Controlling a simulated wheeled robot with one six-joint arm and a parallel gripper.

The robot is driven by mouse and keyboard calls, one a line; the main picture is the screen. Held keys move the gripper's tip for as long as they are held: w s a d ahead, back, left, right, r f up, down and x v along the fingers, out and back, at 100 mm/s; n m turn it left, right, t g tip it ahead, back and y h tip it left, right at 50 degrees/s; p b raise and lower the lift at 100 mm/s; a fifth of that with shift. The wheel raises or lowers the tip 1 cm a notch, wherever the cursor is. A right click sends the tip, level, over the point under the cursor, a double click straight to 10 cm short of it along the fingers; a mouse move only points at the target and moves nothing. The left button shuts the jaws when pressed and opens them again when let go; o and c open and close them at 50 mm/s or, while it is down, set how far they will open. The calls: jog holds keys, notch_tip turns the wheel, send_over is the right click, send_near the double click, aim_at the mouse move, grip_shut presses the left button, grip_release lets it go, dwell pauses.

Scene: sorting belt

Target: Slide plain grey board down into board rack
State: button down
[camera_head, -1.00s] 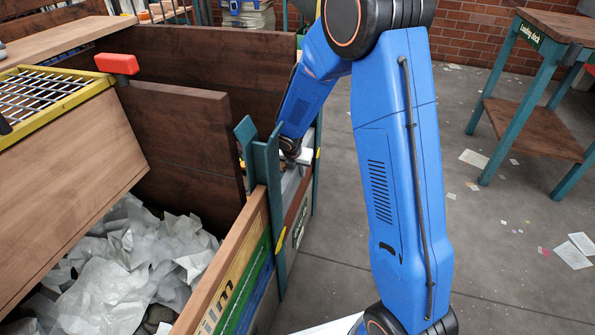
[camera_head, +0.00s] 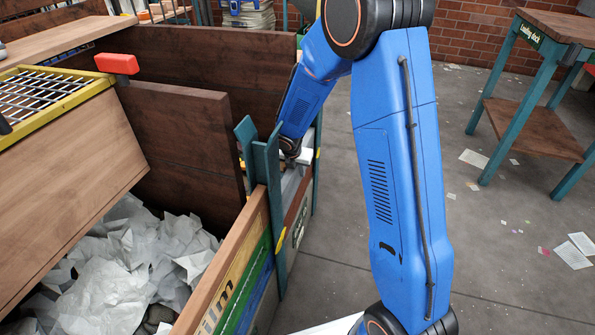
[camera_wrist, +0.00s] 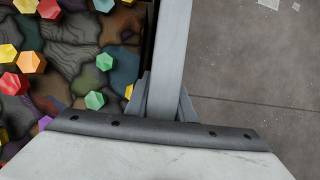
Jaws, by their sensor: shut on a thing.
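In the wrist view a plain grey board (camera_wrist: 173,45) shows edge-on as a long pale strip. It runs from the top edge down between the fingers of my gripper (camera_wrist: 165,108), which is shut on it. In the head view my wrist reaches down behind a teal slotted post (camera_head: 267,165); the fingers are hidden there. A small pale piece beside the wrist may be part of my gripper or of the board. I cannot tell for sure which part is the board rack, or whether the board sits in a slot.
Bins with dark brown dividers (camera_head: 180,140) stand at left; the near one holds crumpled white paper (camera_head: 130,265). Several coloured hexagonal pieces (camera_wrist: 30,62) lie left of the board in the wrist view. A teal-legged table (camera_head: 535,120) stands at right. The floor between is open, with scattered paper.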

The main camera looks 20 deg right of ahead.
notch_tip(320, 180, up, 47)
dwell(1.6)
jog(key=shift+d, duration=0.1)
